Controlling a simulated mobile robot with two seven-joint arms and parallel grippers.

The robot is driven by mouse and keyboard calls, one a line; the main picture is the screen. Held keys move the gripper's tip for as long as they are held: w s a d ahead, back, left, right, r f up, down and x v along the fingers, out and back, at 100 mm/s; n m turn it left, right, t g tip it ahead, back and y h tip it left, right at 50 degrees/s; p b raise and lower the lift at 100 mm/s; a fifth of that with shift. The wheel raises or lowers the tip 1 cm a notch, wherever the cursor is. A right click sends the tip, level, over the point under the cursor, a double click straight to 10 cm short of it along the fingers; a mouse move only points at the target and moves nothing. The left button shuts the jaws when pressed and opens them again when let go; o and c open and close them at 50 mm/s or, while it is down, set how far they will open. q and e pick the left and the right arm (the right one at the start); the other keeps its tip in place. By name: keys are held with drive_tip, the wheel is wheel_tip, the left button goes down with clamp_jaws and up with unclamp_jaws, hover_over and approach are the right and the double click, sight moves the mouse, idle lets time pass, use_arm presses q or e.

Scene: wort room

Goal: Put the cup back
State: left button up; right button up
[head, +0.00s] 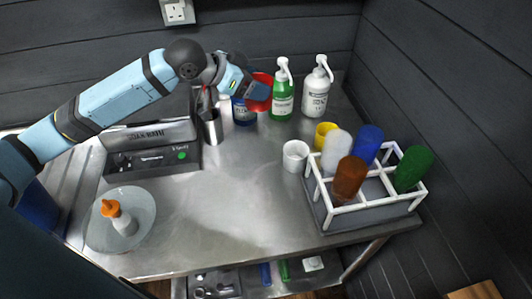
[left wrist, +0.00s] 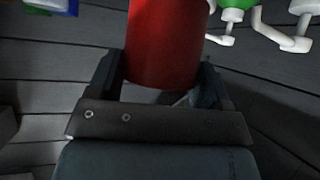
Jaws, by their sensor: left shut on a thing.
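A red cup (head: 264,79) is held by my left gripper (head: 257,91) above the back of the metal table. In the left wrist view the red cup (left wrist: 164,45) sits between the two fingers, with the gripper (left wrist: 160,85) shut on it. A white rack (head: 345,208) stands at the right of the table, with white, blue (head: 366,146), brown (head: 349,178) and green (head: 413,168) cylindrical cups in it. My right gripper is not in view.
A metal holder (head: 211,127), a scale (head: 150,160) and a plate (head: 98,232) with an orange-capped bottle (head: 119,217) are at left. The table's middle (head: 240,200) is clear.

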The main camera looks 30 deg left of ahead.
use_arm(q)
drive_tip(key=shift+w+a+f, duration=0.2)
drive_tip(key=shift+f, duration=0.1)
wheel_tip(320, 180, down, 19)
drive_tip(key=shift+s+r, duration=0.1)
drive_tip(key=shift+s, duration=0.05)
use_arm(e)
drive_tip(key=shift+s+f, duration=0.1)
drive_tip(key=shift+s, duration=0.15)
use_arm(q)
drive_tip(key=shift+f, duration=0.25)
drive_tip(key=o, duration=0.9)
drive_tip(key=shift+o, duration=0.2)
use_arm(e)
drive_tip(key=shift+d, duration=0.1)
